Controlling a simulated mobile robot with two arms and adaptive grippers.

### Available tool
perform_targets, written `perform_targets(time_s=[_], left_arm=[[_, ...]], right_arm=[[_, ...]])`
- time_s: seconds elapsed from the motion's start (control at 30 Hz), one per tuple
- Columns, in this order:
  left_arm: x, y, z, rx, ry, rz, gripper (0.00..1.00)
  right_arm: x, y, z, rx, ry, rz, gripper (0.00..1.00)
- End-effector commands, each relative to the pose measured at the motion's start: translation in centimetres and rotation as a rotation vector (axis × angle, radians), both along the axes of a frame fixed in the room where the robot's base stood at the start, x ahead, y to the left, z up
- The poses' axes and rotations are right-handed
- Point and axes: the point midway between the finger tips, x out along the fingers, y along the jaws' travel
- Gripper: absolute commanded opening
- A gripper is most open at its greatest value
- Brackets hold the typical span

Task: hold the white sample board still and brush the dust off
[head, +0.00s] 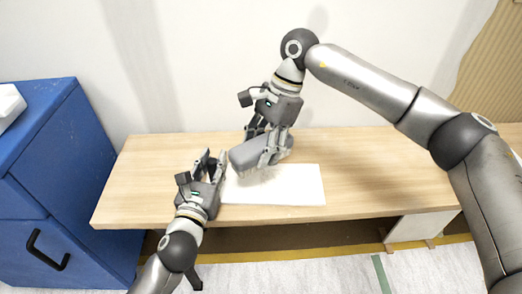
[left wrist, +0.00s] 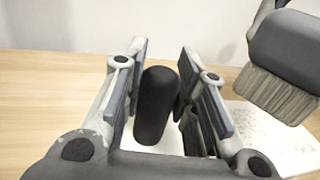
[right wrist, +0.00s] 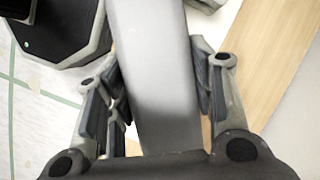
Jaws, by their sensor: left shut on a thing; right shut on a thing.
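The white sample board (head: 295,188) lies flat on the wooden table, at its front middle. Faint grey specks show on the board in the left wrist view (left wrist: 275,142). My left gripper (head: 210,160) is at the board's left end, shut on a black rounded handle (left wrist: 156,105) that stands upright. Whether the handle is fixed to the board is hidden. My right gripper (head: 268,145) is shut on a grey brush (head: 248,153) over the board's back left part. The brush's pale bristles (left wrist: 275,92) point down; whether they touch the board is unclear. The brush body fills the right wrist view (right wrist: 155,80).
The wooden table (head: 370,165) is clear to the right and at the far left. A blue cabinet (head: 50,180) stands left of the table. A white wall (head: 200,50) rises behind it. A corrugated brown sheet (head: 495,70) leans at the right.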

Motion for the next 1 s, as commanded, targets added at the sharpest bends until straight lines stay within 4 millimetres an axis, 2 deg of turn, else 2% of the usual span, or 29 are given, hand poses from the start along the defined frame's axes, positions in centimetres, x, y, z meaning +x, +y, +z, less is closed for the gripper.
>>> perform_targets(time_s=[0.03,0.27,0.57,0.63,0.67,1.0], left_arm=[[-0.1,0.0,-0.8,0.004,0.016,0.001,0.0],[-0.1,0.0,-0.8,0.004,0.016,0.001,0.0],[-0.1,0.0,-0.8,0.004,0.016,0.001,0.0],[-0.1,0.0,-0.7,0.004,0.016,0.001,0.0],[-0.1,0.0,-0.8,0.004,0.016,0.001,0.0],[-0.1,0.0,-0.8,0.004,0.016,0.002,0.0]], right_arm=[[0.0,0.0,-0.2,0.001,0.001,-0.006,0.25],[-0.1,0.0,-2.6,0.0,0.004,-0.008,0.25],[-0.1,0.0,-7.9,0.0,0.006,-0.008,0.25],[0.0,-1.3,-8.2,-0.001,0.001,-0.01,0.25],[0.0,-1.8,-8.2,0.0,0.0,-0.012,0.21],[-0.4,-7.3,-8.2,-0.003,0.002,-0.011,0.21]])
